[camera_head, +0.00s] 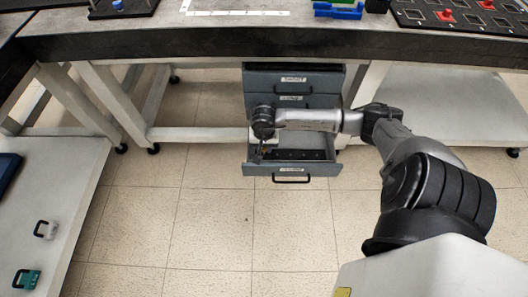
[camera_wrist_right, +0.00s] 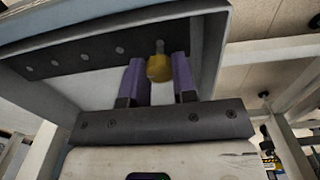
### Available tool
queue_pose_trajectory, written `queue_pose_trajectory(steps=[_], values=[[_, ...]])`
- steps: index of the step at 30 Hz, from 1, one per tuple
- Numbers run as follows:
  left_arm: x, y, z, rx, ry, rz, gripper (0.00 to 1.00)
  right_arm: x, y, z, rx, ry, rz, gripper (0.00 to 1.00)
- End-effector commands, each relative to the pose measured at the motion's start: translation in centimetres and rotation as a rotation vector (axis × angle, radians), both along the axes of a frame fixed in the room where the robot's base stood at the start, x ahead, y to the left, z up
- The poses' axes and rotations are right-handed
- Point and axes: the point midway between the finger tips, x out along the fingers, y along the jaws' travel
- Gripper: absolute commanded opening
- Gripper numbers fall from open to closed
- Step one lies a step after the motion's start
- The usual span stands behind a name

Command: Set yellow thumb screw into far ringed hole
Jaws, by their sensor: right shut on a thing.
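The yellow thumb screw (camera_wrist_right: 159,67) shows in the right wrist view between the two purple fingers of my right gripper (camera_wrist_right: 159,75), which is shut on it. A black strip (camera_wrist_right: 70,60) with a row of round holes lies inside the open drawer. The screw is at the strip's right end in that view; I cannot tell whether its tip is in a hole. No ring around a hole can be made out. In the head view my right gripper (camera_head: 258,154) is over the left part of the open drawer (camera_head: 258,169), mostly hidden by my wrist. My left gripper is not in view.
The drawer belongs to a grey cabinet (camera_head: 290,85) under the workbench (camera_head: 180,45). Drawer walls stand close around my right gripper. A side table (camera_head: 45,190) at the left holds a white-handled piece (camera_head: 45,229) and a green one (camera_head: 26,279). The floor in front is clear.

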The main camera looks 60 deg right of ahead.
Motion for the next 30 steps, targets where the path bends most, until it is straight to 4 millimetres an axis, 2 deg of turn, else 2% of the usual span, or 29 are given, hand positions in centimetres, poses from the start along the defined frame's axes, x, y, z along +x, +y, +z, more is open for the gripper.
queue_pose_trajectory(steps=[16, 30], values=[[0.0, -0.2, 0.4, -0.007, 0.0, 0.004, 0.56, 0.0, 0.0, 0.5, 0.0, 0.0, 0.0, 0.01], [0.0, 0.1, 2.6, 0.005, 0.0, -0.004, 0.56, 0.0, -0.1, 3.6, -0.001, 0.0, 0.0, 0.01]])
